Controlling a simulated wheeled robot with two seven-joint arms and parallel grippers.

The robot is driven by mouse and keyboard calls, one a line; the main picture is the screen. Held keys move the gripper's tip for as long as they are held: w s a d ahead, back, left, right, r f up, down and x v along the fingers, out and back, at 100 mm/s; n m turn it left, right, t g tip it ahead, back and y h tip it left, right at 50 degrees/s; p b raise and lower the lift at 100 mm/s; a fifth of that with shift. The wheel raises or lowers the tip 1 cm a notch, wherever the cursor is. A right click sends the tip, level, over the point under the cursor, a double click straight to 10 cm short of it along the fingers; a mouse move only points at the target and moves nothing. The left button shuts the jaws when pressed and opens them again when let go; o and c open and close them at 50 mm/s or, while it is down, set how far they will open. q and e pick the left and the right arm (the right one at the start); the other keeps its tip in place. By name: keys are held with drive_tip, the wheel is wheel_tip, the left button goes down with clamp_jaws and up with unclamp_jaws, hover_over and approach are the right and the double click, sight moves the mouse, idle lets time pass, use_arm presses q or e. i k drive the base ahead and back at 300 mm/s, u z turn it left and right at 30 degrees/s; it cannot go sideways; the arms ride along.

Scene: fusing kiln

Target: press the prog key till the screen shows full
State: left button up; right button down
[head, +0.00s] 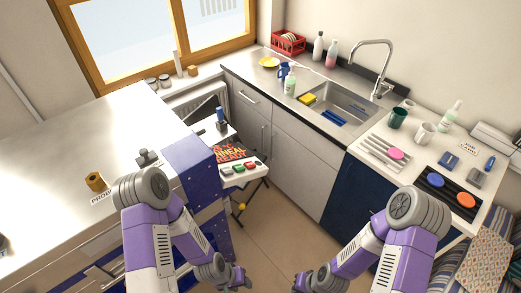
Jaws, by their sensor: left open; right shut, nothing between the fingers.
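A dark screen (229,149) with red and yellow lettering stands left of centre; it seems to read "ANNEAL READY". Below it is a pale key panel (243,176) with a row of small coloured keys, red and green among them. Their labels are too small to read, so I cannot tell which is the prog key. My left gripper (238,279) is low in the picture, below the panel and apart from it, open and empty. My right gripper (302,284) is at the bottom edge, right of the left one, shut with nothing in it.
A purple-blue cabinet (190,165) stands just left of the panel, beside a long metal worktop (80,150). A counter with a sink (345,103), cups and coloured discs runs along the right. Bare floor (285,225) lies between.

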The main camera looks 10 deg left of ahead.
sight(227, 171)
drive_tip(key=z, duration=0.95)
drive_tip(key=i, duration=1.5)
drive_tip(key=u, duration=2.5)
